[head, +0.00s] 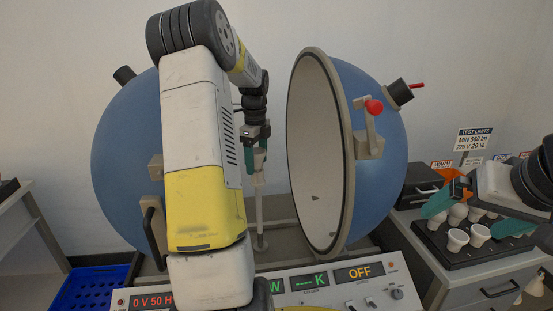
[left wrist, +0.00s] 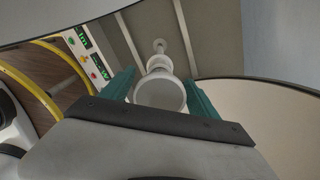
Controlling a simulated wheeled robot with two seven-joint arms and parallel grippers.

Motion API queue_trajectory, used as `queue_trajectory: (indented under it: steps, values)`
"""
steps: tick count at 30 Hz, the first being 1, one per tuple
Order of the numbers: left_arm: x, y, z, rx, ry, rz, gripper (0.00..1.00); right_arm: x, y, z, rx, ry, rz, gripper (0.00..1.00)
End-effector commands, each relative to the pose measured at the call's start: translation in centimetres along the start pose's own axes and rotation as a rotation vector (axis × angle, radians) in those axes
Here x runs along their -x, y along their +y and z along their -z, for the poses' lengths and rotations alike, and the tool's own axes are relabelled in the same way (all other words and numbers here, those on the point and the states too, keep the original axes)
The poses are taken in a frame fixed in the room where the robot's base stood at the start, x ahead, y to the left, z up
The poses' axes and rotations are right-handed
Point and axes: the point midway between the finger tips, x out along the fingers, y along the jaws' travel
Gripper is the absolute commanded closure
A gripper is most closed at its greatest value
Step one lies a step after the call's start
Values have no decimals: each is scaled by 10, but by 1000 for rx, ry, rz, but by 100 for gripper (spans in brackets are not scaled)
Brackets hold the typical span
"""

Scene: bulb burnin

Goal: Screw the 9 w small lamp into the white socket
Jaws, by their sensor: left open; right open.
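A white lamp (left wrist: 160,93) with a wide round face sits between the open fingers of my left gripper (left wrist: 160,95). In the head view my left gripper (head: 255,158) points down inside the opened blue sphere, around the lamp (head: 259,161). Below it the white socket (head: 258,181) tops a thin upright post (head: 260,215). The lamp appears lined up on the socket; how deep it sits cannot be told. My right gripper (head: 475,213) is open over a dark tray (head: 455,260) with several white lamps (head: 457,239). Wattage marks are not readable.
The sphere's right half (head: 375,150) stands close beside my left gripper, with a red-knobbed latch (head: 374,108). A control panel (head: 335,285) in front reads OFF. A black box (head: 420,185) and an orange bin (head: 460,182) stand behind the tray. A blue crate (head: 90,290) is low at left.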

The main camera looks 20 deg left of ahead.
Motion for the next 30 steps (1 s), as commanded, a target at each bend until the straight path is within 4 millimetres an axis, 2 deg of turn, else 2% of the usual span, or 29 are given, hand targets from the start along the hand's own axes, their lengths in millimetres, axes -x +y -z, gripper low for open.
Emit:
queue_trajectory:
  steps: [24, 30]
  values:
    - [0, 2, 2, 1386, 0, 1, 31, 0, 0, 0, 0, 0, 0, 0]
    - [0, 2, 2, 1635, 1, 0, 31, 0, 0, 0, 0, 0, 0, 0]
